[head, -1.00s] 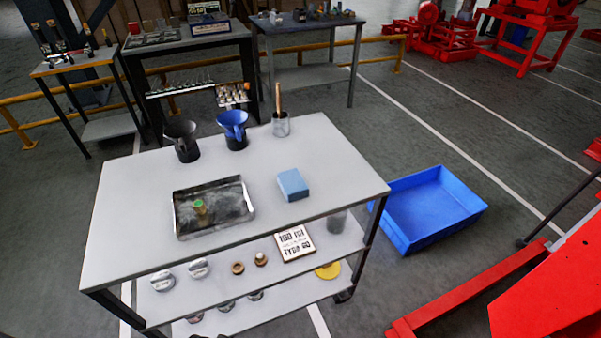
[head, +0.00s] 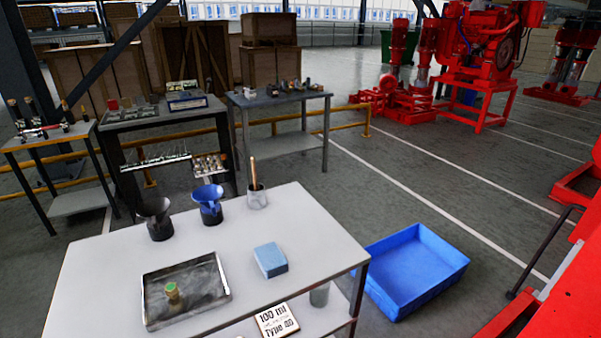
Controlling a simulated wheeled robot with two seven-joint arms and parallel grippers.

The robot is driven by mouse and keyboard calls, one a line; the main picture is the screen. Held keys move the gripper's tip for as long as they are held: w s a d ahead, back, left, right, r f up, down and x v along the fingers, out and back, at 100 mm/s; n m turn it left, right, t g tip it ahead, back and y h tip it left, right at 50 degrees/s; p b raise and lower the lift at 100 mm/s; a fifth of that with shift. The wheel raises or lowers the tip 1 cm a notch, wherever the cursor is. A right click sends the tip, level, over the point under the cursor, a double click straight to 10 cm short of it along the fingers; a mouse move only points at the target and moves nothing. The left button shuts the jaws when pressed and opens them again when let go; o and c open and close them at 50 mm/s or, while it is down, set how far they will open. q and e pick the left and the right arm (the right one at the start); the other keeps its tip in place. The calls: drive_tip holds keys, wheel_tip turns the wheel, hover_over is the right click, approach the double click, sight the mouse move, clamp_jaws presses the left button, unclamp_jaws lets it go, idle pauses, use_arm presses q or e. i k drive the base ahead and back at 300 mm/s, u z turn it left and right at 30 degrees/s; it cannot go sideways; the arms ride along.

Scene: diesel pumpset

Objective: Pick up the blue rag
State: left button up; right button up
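A light-blue folded block (head: 270,260), which looks like the blue rag, lies flat on the right part of the grey table (head: 318,240). It is to the right of a metal tray (head: 152,320) and apart from it. Nothing covers it. Neither of my grippers shows in the head view.
A dark funnel cup (head: 158,222), a blue funnel (head: 208,200) and a metal cup (head: 257,198) with a wooden handle stand along the table's back edge. A blue bin (head: 415,268) sits on the floor at right. Red machinery (head: 570,290) stands at far right.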

sight(272, 263)
drive_tip(key=u, duration=1.1)
drive_tip(key=k, duration=0.4)
drive_tip(key=u, duration=0.6)
